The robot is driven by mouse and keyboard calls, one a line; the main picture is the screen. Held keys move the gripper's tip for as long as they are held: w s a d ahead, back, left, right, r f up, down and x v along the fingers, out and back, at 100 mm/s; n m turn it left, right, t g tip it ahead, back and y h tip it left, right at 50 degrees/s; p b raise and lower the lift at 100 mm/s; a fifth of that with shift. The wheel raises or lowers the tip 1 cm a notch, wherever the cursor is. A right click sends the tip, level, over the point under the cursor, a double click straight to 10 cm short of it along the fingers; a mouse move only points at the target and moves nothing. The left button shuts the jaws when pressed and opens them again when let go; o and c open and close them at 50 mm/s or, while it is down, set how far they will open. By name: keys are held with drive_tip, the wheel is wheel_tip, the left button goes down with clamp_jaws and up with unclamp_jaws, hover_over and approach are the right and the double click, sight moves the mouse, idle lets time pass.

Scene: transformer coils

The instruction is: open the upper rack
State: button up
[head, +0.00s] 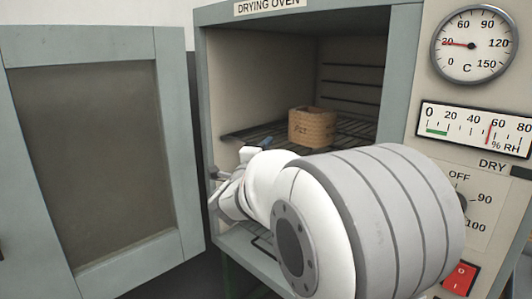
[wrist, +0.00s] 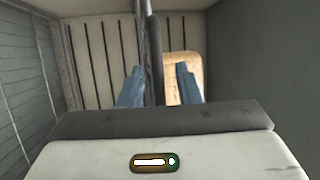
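The drying oven (head: 300,25) stands with its door (head: 180,130) swung open to the left. Its upper rack (head: 250,131) is a dark wire shelf inside the chamber. A tan wound coil (head: 312,127) sits on that rack. My gripper (wrist: 160,80) has two blue fingers standing apart. In the wrist view a dark rack bar (wrist: 156,50) runs between them, nearer the left finger, with a gap to the right one. I cannot tell whether the left finger touches it. The coil shows behind the right finger (wrist: 185,62). In the head view my arm hides much of the rack's front.
A lower rack (head: 262,246) shows partly below my arm. Ribbed side walls (wrist: 100,55) flank the chamber. The control panel with a temperature dial (head: 474,45), humidity gauge (head: 475,127) and red switch (head: 460,277) is on the right, close to my arm.

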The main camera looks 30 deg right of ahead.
drive_tip(key=shift+c, duration=0.4)
clamp_jaws()
drive_tip(key=shift+r, duration=0.15)
